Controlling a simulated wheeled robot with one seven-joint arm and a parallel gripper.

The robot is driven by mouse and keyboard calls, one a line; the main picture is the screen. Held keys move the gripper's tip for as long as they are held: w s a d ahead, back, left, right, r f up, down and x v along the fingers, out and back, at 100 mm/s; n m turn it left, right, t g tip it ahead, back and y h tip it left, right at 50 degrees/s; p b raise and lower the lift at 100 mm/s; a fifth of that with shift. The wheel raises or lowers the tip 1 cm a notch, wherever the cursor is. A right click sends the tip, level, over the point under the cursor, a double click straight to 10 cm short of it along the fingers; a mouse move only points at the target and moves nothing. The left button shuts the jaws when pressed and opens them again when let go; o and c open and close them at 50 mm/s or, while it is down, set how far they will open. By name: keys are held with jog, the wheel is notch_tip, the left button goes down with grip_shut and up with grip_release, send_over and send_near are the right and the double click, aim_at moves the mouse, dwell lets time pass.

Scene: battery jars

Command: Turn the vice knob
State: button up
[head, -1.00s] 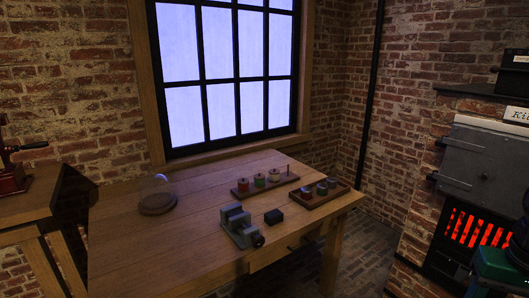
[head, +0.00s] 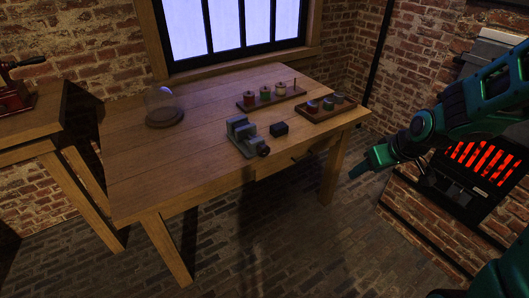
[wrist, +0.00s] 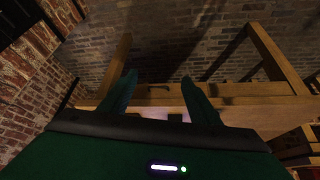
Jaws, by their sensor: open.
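A small grey vice (head: 241,133) sits near the front edge of the wooden table (head: 190,150) in the head view. Its dark round knob (head: 264,151) faces the front edge. My gripper (head: 364,172) is to the right of the table, in front of the kiln and well apart from the vice. In the wrist view my gripper's two green fingers (wrist: 160,92) are spread with nothing between them, and the table's edge and legs show beyond them. The vice does not show clearly in the wrist view.
A glass dome (head: 164,107) is at the left. The kiln (head: 478,172) glows red at right. Floor before the table is clear.

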jog(key=w+a+f+n+t+y, duration=0.1)
jog(key=w+a+f+y, duration=0.15)
jog(key=a, duration=0.35)
jog(key=w+a+f+n+t+y, duration=0.1)
jog(key=w+a+n, duration=0.1)
jog(key=w+a, duration=0.25)
jog(key=t+y, duration=0.3)
send_near(266, 152)
jog(key=shift+t, duration=0.4)
jog(key=x, duration=1.1)
jog(key=shift+a+f, duration=0.15)
jog(key=shift+f, duration=0.2)
jog(key=c, duration=1.1)
jog(key=shift+o, duration=0.2)
